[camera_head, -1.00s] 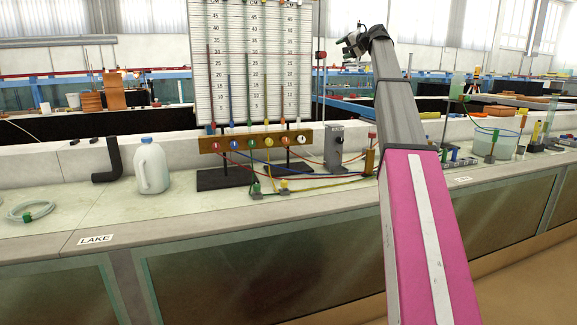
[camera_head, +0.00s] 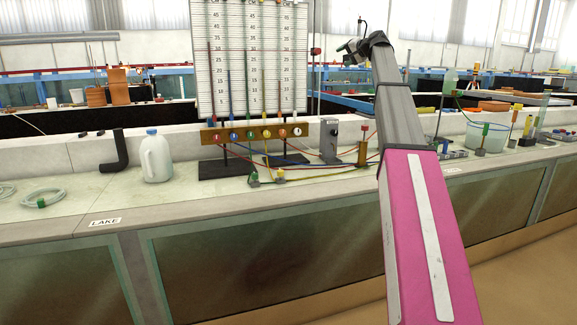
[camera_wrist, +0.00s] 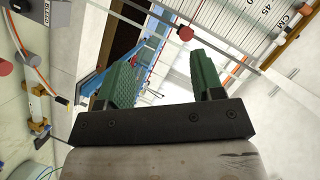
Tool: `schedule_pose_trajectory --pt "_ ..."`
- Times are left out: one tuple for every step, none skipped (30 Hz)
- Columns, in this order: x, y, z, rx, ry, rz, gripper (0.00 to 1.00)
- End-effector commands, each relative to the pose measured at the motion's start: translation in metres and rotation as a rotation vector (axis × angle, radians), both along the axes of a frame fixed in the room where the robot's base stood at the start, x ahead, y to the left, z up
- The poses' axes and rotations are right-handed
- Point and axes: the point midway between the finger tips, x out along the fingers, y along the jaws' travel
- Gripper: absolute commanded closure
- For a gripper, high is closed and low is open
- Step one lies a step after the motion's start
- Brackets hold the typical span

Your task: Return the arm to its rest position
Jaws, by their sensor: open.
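My arm, grey with a pink section, reaches up from the lower right of the head view. My gripper (camera_head: 350,45) is raised at its far end, high above the bench and just right of the striped manometer board. In the wrist view my gripper (camera_wrist: 162,80) shows two green ridged fingers set wide apart on a black bar, with nothing between them. The gripper is open and empty. It touches nothing that I can see.
The bench (camera_head: 65,205) carries a white jug (camera_head: 155,158), a black elbow pipe (camera_head: 115,150), coiled hose (camera_head: 42,197) and the manometer board (camera_head: 240,65) with coloured tubes. A clear bucket (camera_head: 487,136) stands right of my arm. Air around the gripper looks free.

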Motion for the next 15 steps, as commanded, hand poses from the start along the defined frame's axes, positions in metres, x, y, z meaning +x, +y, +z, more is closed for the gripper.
schedule_pose_trajectory --pt "-0.002 0.001 -0.011 -0.007 0.008 0.000 0.39" --pt "-0.003 0.002 -0.018 -0.012 0.014 -0.001 0.39" --pt "-0.003 0.003 -0.027 -0.018 0.021 0.000 0.39" --pt "-0.004 0.004 -0.034 -0.023 0.027 -0.001 0.39" --pt "-0.005 0.004 -0.043 -0.030 0.033 -0.002 0.39" --pt "-0.006 0.006 -0.053 -0.038 0.042 -0.002 0.39" --pt "-0.007 0.006 -0.061 -0.045 0.048 -0.003 0.39" --pt "-0.008 0.008 -0.071 -0.052 0.057 -0.002 0.39" --pt "-0.009 0.009 -0.084 -0.062 0.067 -0.003 0.39" --pt "-0.011 0.010 -0.096 -0.072 0.077 -0.002 0.39" --pt "-0.013 0.012 -0.107 -0.080 0.086 -0.002 0.39" --pt "-0.016 0.014 -0.125 -0.094 0.102 -0.002 0.39" --pt "-0.019 0.015 -0.139 -0.106 0.114 -0.001 0.39" --pt "-0.023 0.017 -0.155 -0.118 0.127 0.000 0.39" --pt "-0.028 0.020 -0.178 -0.137 0.148 0.000 0.39"
